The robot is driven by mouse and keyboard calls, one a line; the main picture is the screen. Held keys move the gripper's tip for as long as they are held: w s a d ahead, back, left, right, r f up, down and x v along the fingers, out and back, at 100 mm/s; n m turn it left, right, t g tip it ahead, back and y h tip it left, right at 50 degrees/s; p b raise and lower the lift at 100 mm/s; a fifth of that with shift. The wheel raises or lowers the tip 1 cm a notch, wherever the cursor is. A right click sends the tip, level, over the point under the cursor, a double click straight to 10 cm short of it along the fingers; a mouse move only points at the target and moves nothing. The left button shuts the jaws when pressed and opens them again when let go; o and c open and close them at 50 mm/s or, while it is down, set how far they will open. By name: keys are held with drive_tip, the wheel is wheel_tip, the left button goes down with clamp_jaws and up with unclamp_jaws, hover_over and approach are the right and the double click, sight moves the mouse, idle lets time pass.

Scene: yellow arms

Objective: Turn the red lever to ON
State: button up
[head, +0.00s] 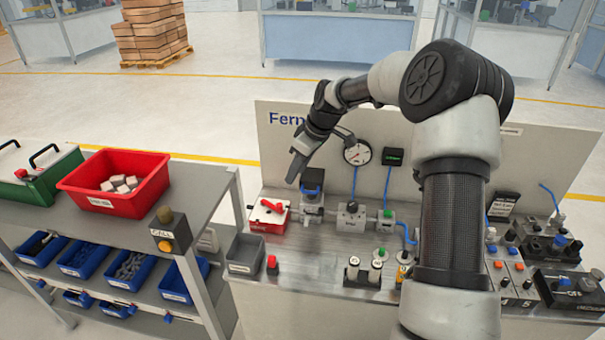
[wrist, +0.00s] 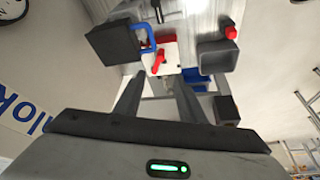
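The red lever (head: 272,206) sits on top of a small box (head: 268,222) with a white top and red sides, at the left end of the metal bench. In the wrist view the lever (wrist: 158,62) shows on the white plate (wrist: 168,52), just beyond and between the fingertips. The ON and OFF marks are too small to read. My gripper (head: 294,175) hangs above and slightly right of the box, pointing down. In the wrist view my gripper (wrist: 159,82) has its two fingers spread with a gap between them. It holds nothing and appears apart from the lever.
A dark block with a blue handle (head: 312,188) stands right beside the lever box and close to my gripper. A grey bin (head: 245,255) and a red button (head: 272,264) are in front. A gauge (head: 357,152) is on the back panel. A red crate (head: 116,183) is on the left cart.

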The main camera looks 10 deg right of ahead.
drive_tip(key=shift+s+d+r, duration=0.15)
drive_tip(key=shift+r, duration=0.45)
